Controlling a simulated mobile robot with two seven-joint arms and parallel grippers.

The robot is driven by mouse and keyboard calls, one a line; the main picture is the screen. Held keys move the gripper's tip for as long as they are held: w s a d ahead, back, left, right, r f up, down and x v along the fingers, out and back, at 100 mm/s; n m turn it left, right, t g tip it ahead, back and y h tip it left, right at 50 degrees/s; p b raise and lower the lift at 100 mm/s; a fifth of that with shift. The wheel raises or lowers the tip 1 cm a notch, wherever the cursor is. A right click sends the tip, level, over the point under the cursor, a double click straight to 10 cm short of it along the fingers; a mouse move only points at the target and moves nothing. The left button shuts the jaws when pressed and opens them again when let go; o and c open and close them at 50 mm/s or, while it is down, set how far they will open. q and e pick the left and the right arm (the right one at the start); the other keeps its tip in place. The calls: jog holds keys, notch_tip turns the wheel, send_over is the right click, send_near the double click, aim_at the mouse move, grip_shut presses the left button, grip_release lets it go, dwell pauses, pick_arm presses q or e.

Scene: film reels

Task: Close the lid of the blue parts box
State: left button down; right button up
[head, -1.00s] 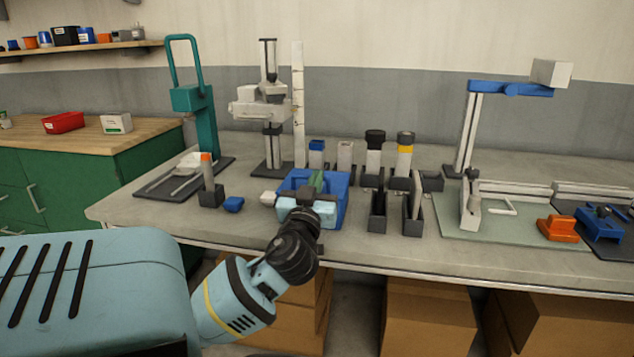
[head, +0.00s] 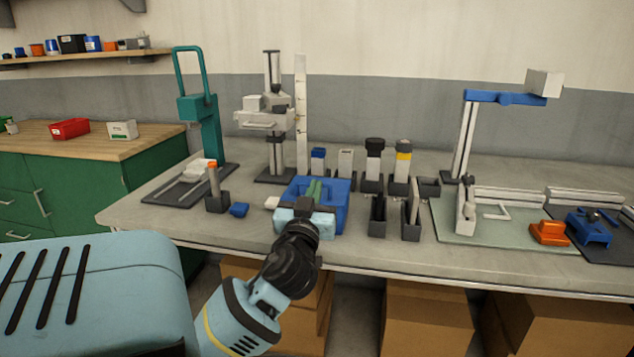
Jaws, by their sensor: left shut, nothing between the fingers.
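The blue parts box (head: 336,217) stands on the grey table near its front edge, left of the middle. A green part (head: 314,188) shows at its top; my arm hides much of the box, and I cannot tell how far its lid is open. My left gripper (head: 303,206) is over the front of the box, largely hidden behind my own wrist. It is shut with nothing held. I cannot tell whether it touches the box. My right gripper is not in view.
A small blue piece (head: 239,210) and an orange-topped holder (head: 214,190) stand left of the box. Black upright holders (head: 378,216) stand close to its right. A grey stand (head: 274,140) is behind it.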

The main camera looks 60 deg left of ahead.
pick_arm(q)
jog(key=shift+f+b+v, duration=0.2)
jog(key=shift+v, duration=0.7)
jog(key=shift+f+b+v, duration=0.2)
jog(key=shift+f+v, duration=0.05)
jog(key=shift+v, duration=0.65)
jog(key=shift+f+b+v, duration=0.2)
jog(key=shift+v, duration=0.75)
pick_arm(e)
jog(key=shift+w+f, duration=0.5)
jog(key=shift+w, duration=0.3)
pick_arm(q)
jog(key=shift+w+a, duration=0.1)
jog(key=shift+a, duration=0.05)
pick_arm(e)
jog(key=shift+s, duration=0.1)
